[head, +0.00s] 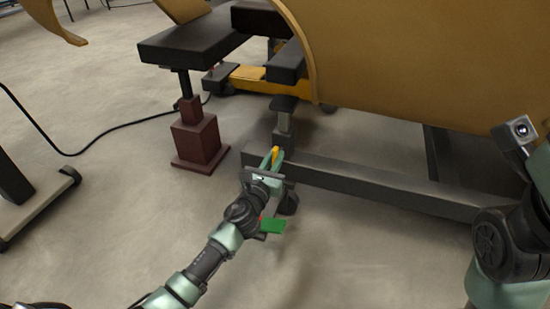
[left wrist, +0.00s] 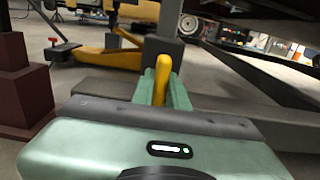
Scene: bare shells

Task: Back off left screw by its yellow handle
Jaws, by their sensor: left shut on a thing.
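The yellow handle (head: 275,154) shows at the tip of my left gripper (head: 271,160), in front of a dark upright post (head: 284,125). In the left wrist view the yellow handle (left wrist: 162,78) stands upright between the two green fingers of my left gripper (left wrist: 163,92), which is shut on it. The screw that the handle belongs to is hidden or too small to make out. My right arm (head: 510,235) shows at the right edge; its fingers do not show.
A dark beam (head: 380,185) runs low behind the gripper to the right. A maroon stand (head: 197,138) holds a black padded top at the left. A large tan curved shell (head: 420,70) hangs above. A black cable (head: 100,148) lies on the floor.

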